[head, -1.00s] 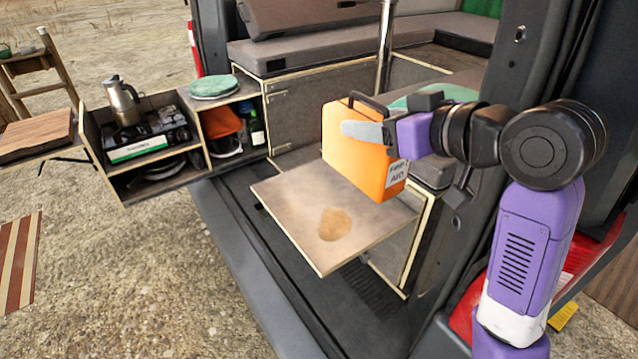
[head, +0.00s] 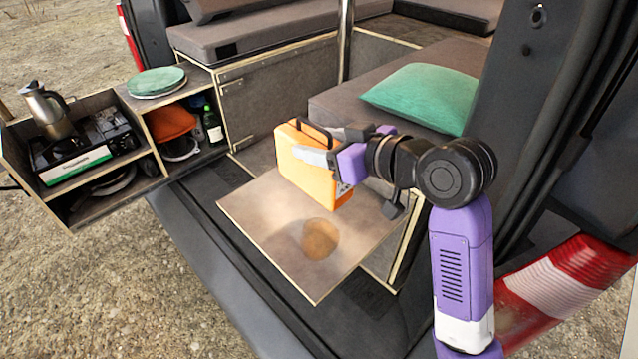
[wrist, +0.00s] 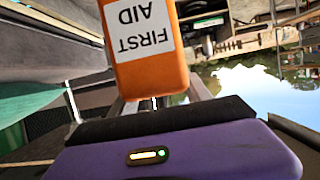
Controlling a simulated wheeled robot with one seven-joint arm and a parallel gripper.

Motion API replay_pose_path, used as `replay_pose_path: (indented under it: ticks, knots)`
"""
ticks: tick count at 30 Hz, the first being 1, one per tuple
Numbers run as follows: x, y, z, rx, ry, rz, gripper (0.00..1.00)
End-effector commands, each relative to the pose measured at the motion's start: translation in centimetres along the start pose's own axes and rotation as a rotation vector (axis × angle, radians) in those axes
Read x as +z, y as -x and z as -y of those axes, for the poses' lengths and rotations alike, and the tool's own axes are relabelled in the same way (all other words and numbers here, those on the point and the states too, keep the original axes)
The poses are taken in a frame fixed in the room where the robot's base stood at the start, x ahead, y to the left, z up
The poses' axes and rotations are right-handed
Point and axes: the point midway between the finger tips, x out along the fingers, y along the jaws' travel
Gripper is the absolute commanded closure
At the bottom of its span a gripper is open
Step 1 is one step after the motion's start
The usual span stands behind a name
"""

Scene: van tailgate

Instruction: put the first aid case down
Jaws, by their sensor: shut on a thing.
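The first aid case (head: 300,172) is an orange box with a dark handle on top. In the wrist view the case (wrist: 150,75) shows its white "FIRST AID" label upside down. My gripper (head: 325,150) is shut on the case, with a grey finger across its near face. The case is upright, over the back part of the fold-out wooden board (head: 265,225) at the van's rear. I cannot tell whether its base touches the board.
A round brown stain (head: 320,239) marks the bare front of the board. To the left, a kitchen box holds a stove (head: 85,150) with a moka pot (head: 47,110), and plates (head: 157,81) stand on top. A green cushion (head: 420,95) lies on the bench behind my arm.

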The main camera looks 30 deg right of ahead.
Motion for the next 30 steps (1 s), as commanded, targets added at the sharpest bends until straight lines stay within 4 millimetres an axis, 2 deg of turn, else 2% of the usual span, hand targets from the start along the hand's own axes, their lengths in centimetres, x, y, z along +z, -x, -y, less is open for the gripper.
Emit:
replay_pose_path:
  ticks: [3, 6, 13, 21, 30]
  knots:
    - [2.6, -0.9, 0.0, 0.001, -0.004, 0.002, 1.0]
    - [4.0, -1.4, 0.0, 0.001, -0.002, 0.0, 1.0]
    - [5.6, -2.0, 0.0, 0.0, 0.0, -0.002, 1.0]
    - [8.9, -3.2, 0.0, 0.001, -0.001, -0.001, 1.0]
    - [9.2, -3.4, 0.0, 0.001, 0.002, -0.004, 1.0]
